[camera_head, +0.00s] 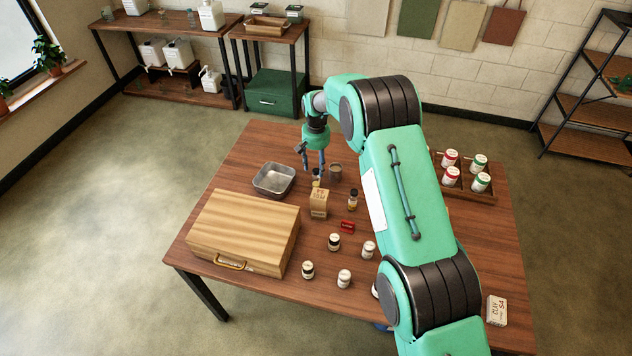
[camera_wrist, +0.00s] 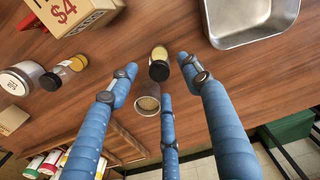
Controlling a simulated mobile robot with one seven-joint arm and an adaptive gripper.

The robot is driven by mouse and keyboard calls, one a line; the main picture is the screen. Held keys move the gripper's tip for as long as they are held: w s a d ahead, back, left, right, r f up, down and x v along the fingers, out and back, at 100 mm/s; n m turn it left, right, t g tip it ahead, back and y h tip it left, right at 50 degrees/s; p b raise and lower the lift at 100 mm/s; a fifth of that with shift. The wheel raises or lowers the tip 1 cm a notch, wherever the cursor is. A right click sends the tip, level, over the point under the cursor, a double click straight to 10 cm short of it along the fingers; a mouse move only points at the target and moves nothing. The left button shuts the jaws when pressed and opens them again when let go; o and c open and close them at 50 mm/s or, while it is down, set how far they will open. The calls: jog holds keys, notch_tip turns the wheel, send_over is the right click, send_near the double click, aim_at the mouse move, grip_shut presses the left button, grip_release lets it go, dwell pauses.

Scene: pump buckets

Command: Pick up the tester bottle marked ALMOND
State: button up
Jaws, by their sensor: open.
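My gripper (camera_head: 313,166) has blue fingers and is open, pointing down over the far side of the table. In the head view this bottle (camera_head: 316,183) is partly hidden by the gripper and the box. Other small tester bottles are an amber one (camera_head: 352,200) and several nearer ones (camera_head: 334,242), (camera_head: 308,270), (camera_head: 344,279), (camera_head: 368,250). I cannot read ALMOND on any label.
A brown cup (camera_wrist: 147,105) stands close beside the bottle. A cardboard box marked $4 (camera_head: 319,203) and a metal tray (camera_head: 273,180) are near. A wooden case (camera_head: 242,228) fills the table's left. A crate of white jars (camera_head: 480,198) stands right. A red tag (camera_head: 347,226) lies mid-table.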

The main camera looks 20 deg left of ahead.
aim_at(316, 177)
jog(key=shift+f, duration=1.05)
jog(key=shift+f, duration=0.1)
jog(key=shift+f, duration=2.55)
grip_shut()
